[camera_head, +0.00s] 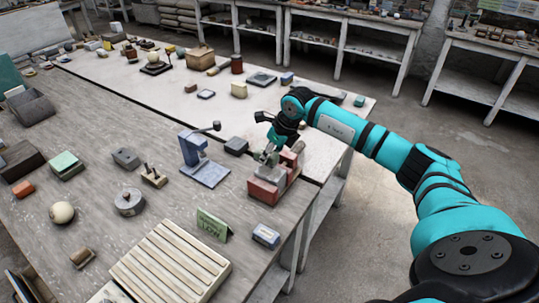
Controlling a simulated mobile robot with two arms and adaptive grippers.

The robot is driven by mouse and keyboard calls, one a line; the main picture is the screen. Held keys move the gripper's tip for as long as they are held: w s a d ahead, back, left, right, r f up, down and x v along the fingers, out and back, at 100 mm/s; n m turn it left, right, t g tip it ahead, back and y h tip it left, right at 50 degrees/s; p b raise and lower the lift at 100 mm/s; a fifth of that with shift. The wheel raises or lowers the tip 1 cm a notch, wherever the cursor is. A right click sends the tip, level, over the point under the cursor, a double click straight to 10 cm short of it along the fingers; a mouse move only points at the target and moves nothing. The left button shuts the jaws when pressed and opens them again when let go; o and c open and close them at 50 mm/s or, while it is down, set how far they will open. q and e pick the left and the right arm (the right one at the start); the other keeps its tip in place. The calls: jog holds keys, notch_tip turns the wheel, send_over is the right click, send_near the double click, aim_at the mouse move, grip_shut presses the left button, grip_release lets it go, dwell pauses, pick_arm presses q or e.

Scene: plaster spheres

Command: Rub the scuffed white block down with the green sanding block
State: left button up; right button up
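My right gripper (270,152) is over the red vise-like fixture (267,190) near the right edge of the grey table. Its fingers are small and overlap the fixture, so I cannot tell whether they are open or hold something. A block with a green top (64,165) lies at the left of the table; I cannot tell whether it is the sanding block. I cannot pick out the scuffed white block with certainty; it may be hidden by the gripper or fixture. My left gripper is not in view.
A blue press-like stand (199,160) and a dark block (236,146) are left of the fixture. A green sign (213,226), a blue-and-white box (265,236) and a slatted wooden rack (172,264) are in front. A pale sphere (62,212) lies left.

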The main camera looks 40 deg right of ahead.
jog(key=shift+r+p, duration=1.15)
jog(key=shift+r, duration=0.9)
jog(key=shift+f, duration=0.1)
